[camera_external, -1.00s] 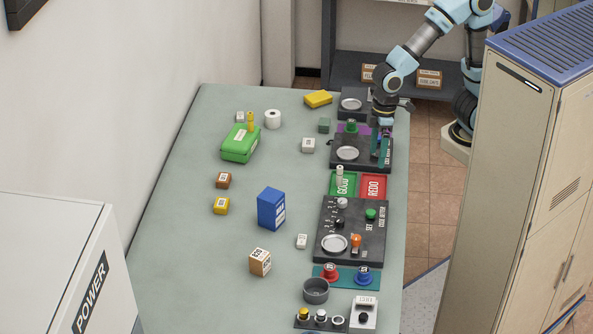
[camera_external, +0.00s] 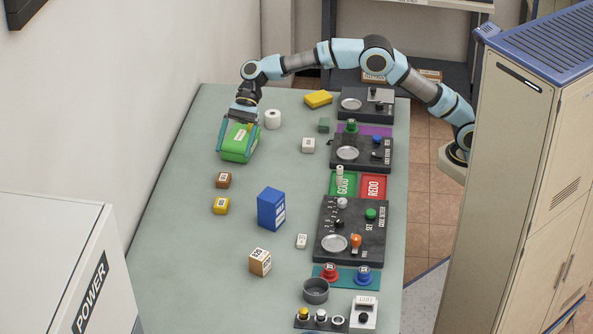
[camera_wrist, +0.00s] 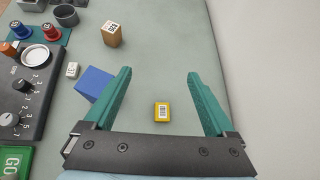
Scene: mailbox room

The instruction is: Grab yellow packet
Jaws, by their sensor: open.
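A small yellow packet (camera_external: 220,205) with a white label lies on the left part of the table. In the wrist view the yellow packet (camera_wrist: 162,113) shows between my two fingers, some way beyond them, with its barcode label facing the camera. My gripper (camera_external: 238,143) is open and empty, with its teal fingers spread at the green box (camera_external: 238,154) in the external view. I cannot tell whether the fingers touch that box.
A brown packet (camera_external: 223,180) lies just behind the yellow packet. A blue box (camera_external: 271,209) stands to its right, and a tan box (camera_external: 260,262) is nearer the front. Black control panels (camera_external: 352,248) line the right side.

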